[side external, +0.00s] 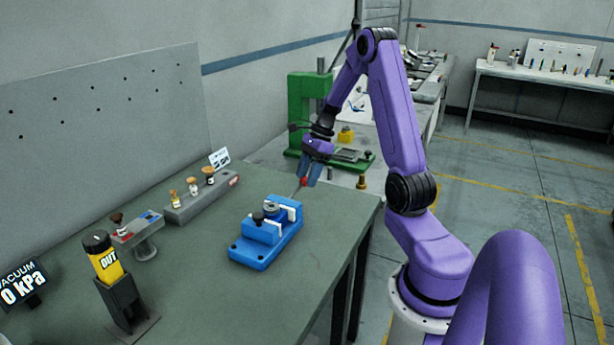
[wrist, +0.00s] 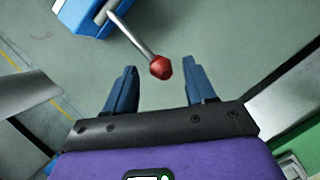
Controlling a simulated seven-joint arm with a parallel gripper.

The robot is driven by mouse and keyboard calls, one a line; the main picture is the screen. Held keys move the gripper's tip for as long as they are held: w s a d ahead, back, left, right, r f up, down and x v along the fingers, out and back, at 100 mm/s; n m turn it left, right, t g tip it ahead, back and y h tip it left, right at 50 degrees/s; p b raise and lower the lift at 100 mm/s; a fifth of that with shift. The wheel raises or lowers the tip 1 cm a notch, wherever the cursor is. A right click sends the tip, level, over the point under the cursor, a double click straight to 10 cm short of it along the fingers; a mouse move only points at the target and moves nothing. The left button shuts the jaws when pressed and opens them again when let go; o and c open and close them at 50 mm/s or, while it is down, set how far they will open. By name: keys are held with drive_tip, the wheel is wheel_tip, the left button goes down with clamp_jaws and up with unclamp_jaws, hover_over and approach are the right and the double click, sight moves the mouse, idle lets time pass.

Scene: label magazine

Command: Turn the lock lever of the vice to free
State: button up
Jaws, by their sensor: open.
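The blue vice (side external: 254,254) stands on the green-grey table, with pale jaws and a dark round part between them. Its lock lever (wrist: 132,36) is a thin metal rod with a red knob (wrist: 162,67). The rod rises from the vice's far right end in the side external view, and its knob shows there too (side external: 303,182). My gripper (side external: 306,182) is at the knob. In the wrist view my gripper (wrist: 160,75) is open, its blue fingers on either side of the knob near the tips. I cannot tell whether either finger touches it.
A grey rack (side external: 203,201) with several small stamps stands behind the vice. A small stand (side external: 146,229), a yellow cylinder marked OUT (side external: 104,260) and a vacuum display (side external: 22,287) are to the left. A green press (side external: 308,112) stands beyond. The table's front is clear.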

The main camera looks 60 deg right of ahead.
drive_tip(key=shift+w+a+f, duration=0.1)
drive_tip(key=shift+a+f, duration=0.05)
drive_tip(key=shift+f, duration=0.3)
clamp_jaws()
